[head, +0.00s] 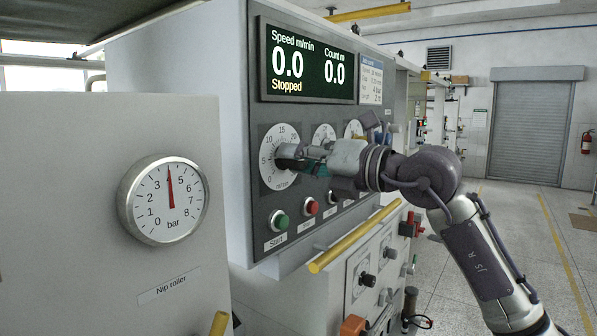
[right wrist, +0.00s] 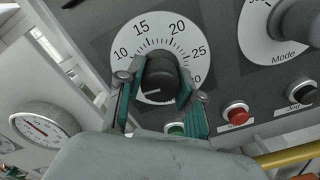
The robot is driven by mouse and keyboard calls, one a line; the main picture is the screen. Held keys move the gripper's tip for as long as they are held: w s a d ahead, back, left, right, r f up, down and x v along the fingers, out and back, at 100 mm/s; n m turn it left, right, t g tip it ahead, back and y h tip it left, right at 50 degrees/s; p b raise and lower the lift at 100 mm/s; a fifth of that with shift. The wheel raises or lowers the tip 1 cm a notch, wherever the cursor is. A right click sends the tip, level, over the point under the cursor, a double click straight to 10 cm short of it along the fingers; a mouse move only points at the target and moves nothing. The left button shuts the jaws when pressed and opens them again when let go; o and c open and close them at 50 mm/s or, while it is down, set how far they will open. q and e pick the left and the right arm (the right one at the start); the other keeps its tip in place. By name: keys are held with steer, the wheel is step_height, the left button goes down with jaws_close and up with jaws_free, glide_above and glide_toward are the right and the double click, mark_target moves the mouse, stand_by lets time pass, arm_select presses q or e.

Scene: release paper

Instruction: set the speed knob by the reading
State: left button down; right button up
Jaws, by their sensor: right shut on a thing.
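The speed knob (right wrist: 160,76) is black and round, on a white dial (right wrist: 190,47) marked in m/min. My right gripper (head: 300,158) is shut on this knob, one finger on each side in the right wrist view. A white mark on the knob points to the lower left; the low dial numbers there are hidden by a finger. The display (head: 306,65) reads speed 0.0, count 0.0 and Stopped. The round bar gauge (head: 163,200), labelled Nip roller, has its red needle pointing almost straight up, near 4. My left gripper is not in view.
Below the dials are a green Start button (head: 280,221) and a red button (head: 311,206). A Mode knob (right wrist: 299,22) is to the right in the right wrist view. A yellow rail (head: 355,236) runs below the panel. The floor at right is open.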

steer(key=m+b, duration=0.2)
steer(key=m, duration=0.2)
steer(key=shift+f+m, duration=0.1)
steer(key=shift+m, duration=0.2)
steer(key=shift+m+b, duration=0.65)
steer(key=shift+m, duration=0.75)
steer(key=o, duration=1.2)
steer(key=shift+d, duration=0.15)
steer(key=v, duration=1.2)
